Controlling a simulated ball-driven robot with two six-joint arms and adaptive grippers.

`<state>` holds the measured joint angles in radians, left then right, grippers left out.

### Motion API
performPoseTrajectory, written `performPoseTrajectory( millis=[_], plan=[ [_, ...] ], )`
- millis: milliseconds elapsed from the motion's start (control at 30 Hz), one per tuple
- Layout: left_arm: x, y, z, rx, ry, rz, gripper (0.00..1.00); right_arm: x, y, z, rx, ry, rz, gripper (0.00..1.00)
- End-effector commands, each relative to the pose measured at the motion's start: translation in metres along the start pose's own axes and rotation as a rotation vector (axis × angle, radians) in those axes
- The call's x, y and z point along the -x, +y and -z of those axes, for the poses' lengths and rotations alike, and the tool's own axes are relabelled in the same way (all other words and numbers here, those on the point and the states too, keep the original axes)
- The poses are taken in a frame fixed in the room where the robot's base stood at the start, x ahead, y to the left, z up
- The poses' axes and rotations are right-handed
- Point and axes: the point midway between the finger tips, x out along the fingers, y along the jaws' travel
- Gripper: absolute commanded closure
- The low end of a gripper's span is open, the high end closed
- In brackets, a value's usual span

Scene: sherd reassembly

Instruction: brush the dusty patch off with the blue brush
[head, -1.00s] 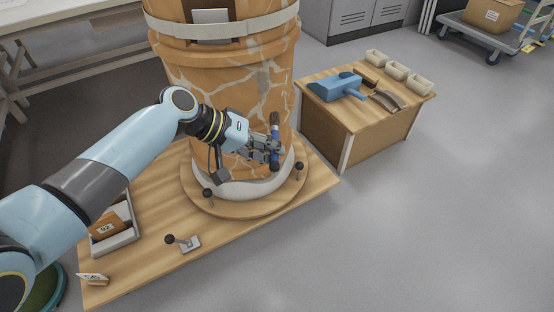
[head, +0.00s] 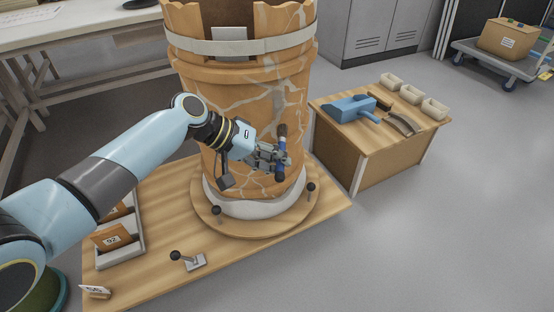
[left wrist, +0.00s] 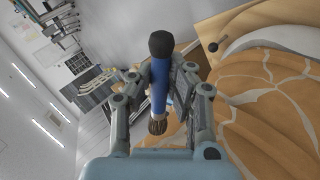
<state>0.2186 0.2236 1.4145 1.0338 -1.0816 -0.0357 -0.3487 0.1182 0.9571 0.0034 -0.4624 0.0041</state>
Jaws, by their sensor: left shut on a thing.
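My left gripper (head: 276,158) is shut on the blue brush (head: 281,162) and holds it in front of the lower wall of the big orange jar (head: 235,120). In the left wrist view the brush (left wrist: 159,85) lies between the two fingers (left wrist: 161,95), with its black end at the top and its bristles at the bottom. The jar (left wrist: 265,120) fills the right of that view, with pale joint lines between its sherds. I cannot tell whether the bristles touch the jar. I cannot make out the dusty patch for certain. My right gripper does not show.
The jar stands on a round wooden turntable (head: 240,228) with black-knobbed posts. A lever (head: 188,260) stands in front. A tray (head: 122,246) with a numbered sherd is at the left. A side table (head: 365,150) carries a blue tool (head: 352,108) and small bins (head: 411,94).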

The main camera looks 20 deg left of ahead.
Motion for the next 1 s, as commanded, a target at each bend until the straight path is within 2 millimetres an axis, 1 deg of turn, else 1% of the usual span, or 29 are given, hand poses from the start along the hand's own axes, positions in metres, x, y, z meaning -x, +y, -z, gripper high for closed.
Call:
performPoseTrajectory(
  millis=[767,900,1000],
  plan=[
    [0.003,-0.008,0.012,0.0,-0.001,0.0,1.0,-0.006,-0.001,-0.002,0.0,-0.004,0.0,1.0],
    [0.004,-0.006,0.013,0.0,0.0,0.0,1.0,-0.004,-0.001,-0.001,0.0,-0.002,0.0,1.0],
    [0.009,-0.001,0.015,-0.001,0.001,-0.001,1.0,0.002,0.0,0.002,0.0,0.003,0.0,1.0]
  ],
)
